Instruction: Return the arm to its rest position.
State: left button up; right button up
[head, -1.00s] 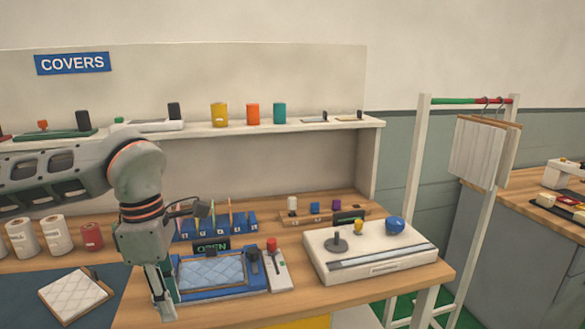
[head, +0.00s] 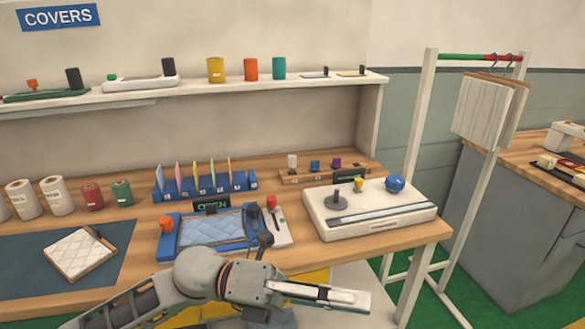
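My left arm (head: 200,275) is low at the front, in front of the bench edge. My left gripper (head: 362,299) points right, clear of the bench objects, with nothing visible in it. Its fingers are seen side-on and overlap, so their gap is unclear. My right gripper is out of view. Behind the arm, a blue fixture (head: 168,250) with an OPEN display holds a light-blue quilted pad (head: 212,228). The arm hides part of its front.
A white machine (head: 322,222) with knobs stands on the bench (head: 432,231) at right. A blue rack (head: 215,192) of coloured cards, several rolls (head: 58,196) and a quilted square (head: 80,254) are left of it. A white rail stand (head: 418,150) with hanging panels (head: 482,112) stands further right.

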pick_arm(q)
jog(key=w+a+f+n+t+h, duration=0.2)
jog(key=w+a+n+t+h, duration=0.15)
jog(key=w+n+t, duration=0.85)
jog(key=a+f+n+t+y, duration=1.05)
jog(key=f+n, duration=0.45)
jog(key=n, duration=0.4)
jog(key=s+a+f+n+g+y, duration=0.2)
jog(key=s+a+f+n+y, duration=0.1)
jog(key=f, duration=0.5)
jog(key=s+a+f+n+g+y, duration=0.2)
jog(key=s+a+f, duration=0.4)
jog(key=f, duration=0.3)
jog(key=s+a+f+n+g+y, duration=0.2)
jog(key=s+a+f+n+y, duration=0.2)
jog(key=f, duration=0.4)
jog(key=shift+s+a+f+n, duration=0.25)
jog(key=shift+s+a+n, duration=0.15)
jog(key=shift+s+a, duration=0.3)
jog(key=shift+s+d+g, duration=0.1)
jog(key=shift+g, duration=0.15)
